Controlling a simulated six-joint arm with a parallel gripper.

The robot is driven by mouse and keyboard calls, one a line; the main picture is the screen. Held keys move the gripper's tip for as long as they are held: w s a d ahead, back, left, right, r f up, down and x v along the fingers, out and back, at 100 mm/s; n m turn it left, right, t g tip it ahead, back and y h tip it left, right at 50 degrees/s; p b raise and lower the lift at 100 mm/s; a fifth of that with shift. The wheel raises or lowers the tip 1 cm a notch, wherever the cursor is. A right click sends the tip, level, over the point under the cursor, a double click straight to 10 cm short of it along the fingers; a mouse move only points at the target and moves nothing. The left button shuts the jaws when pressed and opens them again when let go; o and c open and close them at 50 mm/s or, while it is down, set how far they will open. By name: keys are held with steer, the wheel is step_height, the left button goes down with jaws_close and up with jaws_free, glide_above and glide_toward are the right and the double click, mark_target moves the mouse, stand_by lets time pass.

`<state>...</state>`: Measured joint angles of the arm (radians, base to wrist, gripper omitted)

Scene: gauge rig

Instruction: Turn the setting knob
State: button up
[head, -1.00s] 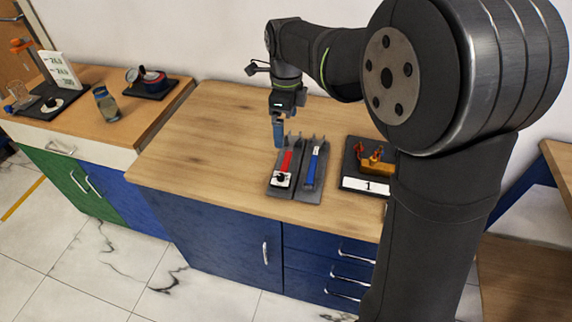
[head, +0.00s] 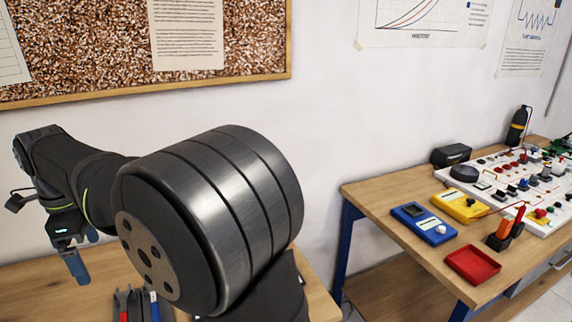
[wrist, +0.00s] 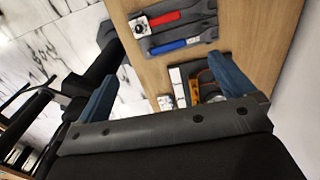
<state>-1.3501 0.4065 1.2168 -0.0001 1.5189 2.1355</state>
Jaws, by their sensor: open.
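My gripper (head: 78,264) is open and empty, above the wooden bench at the left of the head view. Its two blue fingers stand wide apart in the wrist view (wrist: 163,72). I cannot tell which knob is the setting knob. On the right table in the head view, a blue meter (head: 424,224) has a pale round knob (head: 440,229) and a yellow meter (head: 461,206) has a small knob (head: 470,202). Both are far from my gripper. In the wrist view, a dark stand with a brass fitting (wrist: 193,92) lies beyond the fingers, partly hidden by the right one.
A grey holder (wrist: 178,43) bears a red-handled tool (wrist: 165,18) and a blue-handled tool (wrist: 168,47). The right table (head: 385,195) also has a red tray (head: 472,265), a white board (head: 545,212) and a black box (head: 451,155). A gap separates the two tables.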

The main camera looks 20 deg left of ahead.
steer(key=c, duration=1.2)
steer(key=s+a+f+m+t+h, duration=0.1)
steer(key=s+f+m+t+h, duration=0.3)
steer(key=m, duration=1.4)
steer(key=s+f+m+g+y, duration=0.15)
steer(key=s+m, duration=0.45)
steer(key=m, duration=1.2)
steer(key=shift+n+t+h, duration=0.25)
steer(key=shift+n+t, duration=0.05)
steer(key=shift+t, duration=0.05)
steer(key=x, duration=1.8)
steer(key=shift+w+a+r, duration=0.1)
steer(key=shift+w, duration=0.15)
steer(key=shift+c, duration=0.3)
jaws_close()
